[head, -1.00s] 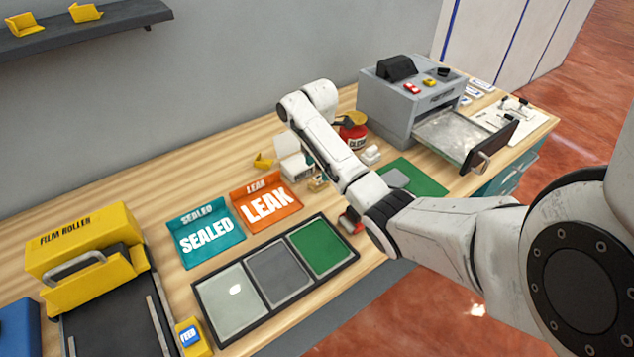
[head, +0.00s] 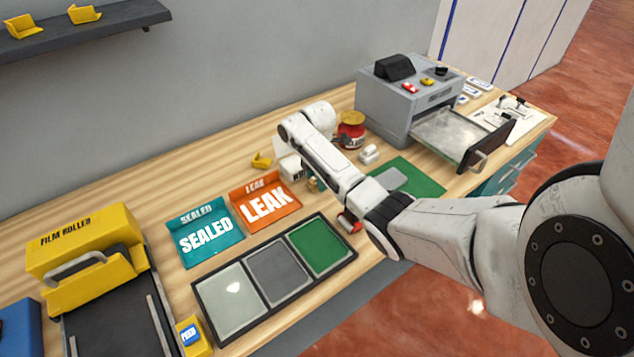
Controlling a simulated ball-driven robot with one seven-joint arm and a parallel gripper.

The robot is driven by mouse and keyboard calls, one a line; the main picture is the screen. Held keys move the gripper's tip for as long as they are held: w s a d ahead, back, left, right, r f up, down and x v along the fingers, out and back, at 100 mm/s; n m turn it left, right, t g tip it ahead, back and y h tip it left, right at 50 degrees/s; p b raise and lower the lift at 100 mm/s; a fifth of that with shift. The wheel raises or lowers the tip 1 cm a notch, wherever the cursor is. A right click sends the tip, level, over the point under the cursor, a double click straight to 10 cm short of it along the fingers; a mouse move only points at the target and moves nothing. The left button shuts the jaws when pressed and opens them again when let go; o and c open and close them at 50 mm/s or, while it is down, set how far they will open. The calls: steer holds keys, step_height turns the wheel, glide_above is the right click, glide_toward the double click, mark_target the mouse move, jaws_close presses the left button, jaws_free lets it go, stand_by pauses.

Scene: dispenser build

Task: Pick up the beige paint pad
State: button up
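I cannot make out the beige paint pad for certain. A small tan item (head: 313,185) shows at the left edge of my arm, mostly covered, and I cannot tell what it is. My arm's upper links cross the middle of the head view above the bench, bending at the top left.
A black tray (head: 276,278) with three panels lies in front of the teal SEALED (head: 206,238) and orange LEAK (head: 265,203) bins. A red jar (head: 352,130), green mat (head: 427,183) and grey machine (head: 408,95) with an open drawer stand right. A yellow film roller (head: 85,250) stands left.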

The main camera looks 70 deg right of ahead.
steer(key=c, duration=0.6)
steer(key=shift+r, duration=0.15)
